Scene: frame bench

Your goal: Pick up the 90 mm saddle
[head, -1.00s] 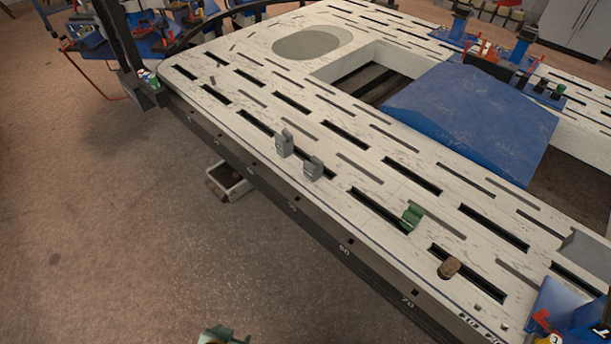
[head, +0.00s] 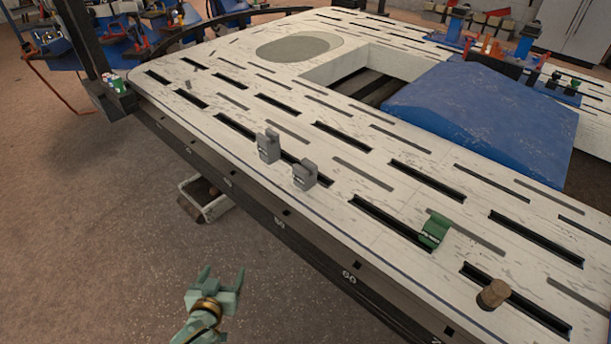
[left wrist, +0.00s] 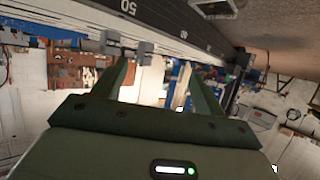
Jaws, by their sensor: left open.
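Two small grey saddle-shaped pieces stand on the slotted bench top near its front edge, the left one (head: 268,147) and the right one (head: 304,176). A green saddle-shaped piece (head: 434,230) stands farther right by a slot. Their size marks are too small to read, so I cannot tell which is the 90 mm saddle. My left gripper (head: 222,280) is open and empty, in front of the bench and apart from it. In the left wrist view its open fingers (left wrist: 158,70) point toward the bench edge, with grey pieces (left wrist: 145,50) beyond them.
The white slotted bench top (head: 350,215) has a dark numbered front edge. A brown cylinder (head: 493,294) stands at the right by a slot. A blue sloped block (head: 475,120) fills part of the cutout. A small bin (head: 205,205) is below the bench edge. Bench top around the grey pieces is mostly clear.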

